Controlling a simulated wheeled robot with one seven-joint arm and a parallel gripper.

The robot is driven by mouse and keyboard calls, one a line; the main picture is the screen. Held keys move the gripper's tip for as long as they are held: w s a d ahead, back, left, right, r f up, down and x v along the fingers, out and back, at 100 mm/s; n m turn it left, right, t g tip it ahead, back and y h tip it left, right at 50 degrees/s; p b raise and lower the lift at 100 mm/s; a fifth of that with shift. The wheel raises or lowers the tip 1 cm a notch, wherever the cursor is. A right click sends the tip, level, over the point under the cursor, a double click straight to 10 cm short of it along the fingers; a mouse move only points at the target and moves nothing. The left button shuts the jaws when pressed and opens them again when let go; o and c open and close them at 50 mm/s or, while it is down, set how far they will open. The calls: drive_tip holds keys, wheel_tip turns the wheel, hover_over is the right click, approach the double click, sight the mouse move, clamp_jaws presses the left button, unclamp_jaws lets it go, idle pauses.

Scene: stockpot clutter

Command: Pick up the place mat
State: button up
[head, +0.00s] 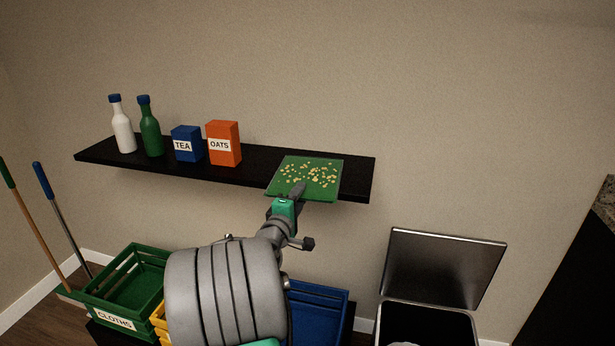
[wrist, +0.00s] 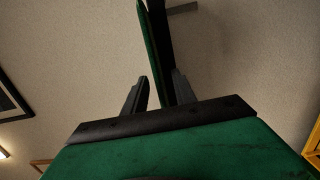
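The place mat (head: 320,190) is a flat green sheet strewn with small yellowish crumbs. It lies at the right part of the black shelf (head: 235,172), with its front edge sticking out over the shelf's edge. In the head view my gripper (head: 298,189) is at the front edge of the mat. In the wrist view my gripper (wrist: 158,90) has its two fingers apart, and the mat (wrist: 149,40) is seen edge-on, running in between them. Gaps show, so it is not clamped. The head view shows only one finger clearly.
A white bottle (head: 122,130), a green bottle (head: 150,130), a blue TEA box (head: 186,144) and an orange OATS box (head: 223,144) stand left on the shelf. Below are a green CLOTHS crate (head: 120,290), a blue crate (head: 318,305) and an open bin (head: 440,270).

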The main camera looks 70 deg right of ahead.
drive_tip(key=shift+w+d, duration=0.1)
drive_tip(key=shift+d, duration=0.9)
clamp_jaws()
idle(0.6)
